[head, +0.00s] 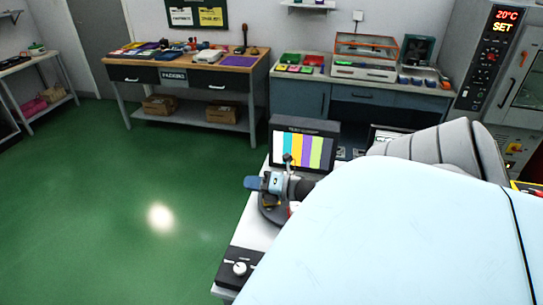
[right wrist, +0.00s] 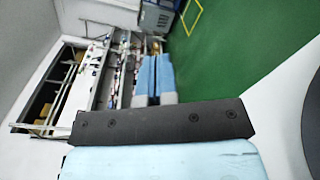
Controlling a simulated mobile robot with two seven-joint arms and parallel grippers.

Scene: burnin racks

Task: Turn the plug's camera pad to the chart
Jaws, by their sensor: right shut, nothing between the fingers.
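The chart (head: 303,150), a dark-framed panel with coloured vertical bars, stands upright at the back of the white bench in the head view. My right gripper (head: 257,183) is in front of the chart's lower left part, with its blue fingers pointing left. In the right wrist view its fingers (right wrist: 155,78) lie close together with nothing between them. A round dark base (head: 270,213) sits below the gripper and is partly covered by it. A small dark upright piece (head: 288,159) shows just above the gripper. I cannot make out the plug or its camera pad. My left gripper is out of view.
A black box with a white knob (head: 240,268) is at the bench's near left edge. My right arm hides most of the bench. A wooden-topped table (head: 190,67) and a grey cabinet (head: 300,97) stand along the wall. The green floor (head: 120,200) on the left is clear.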

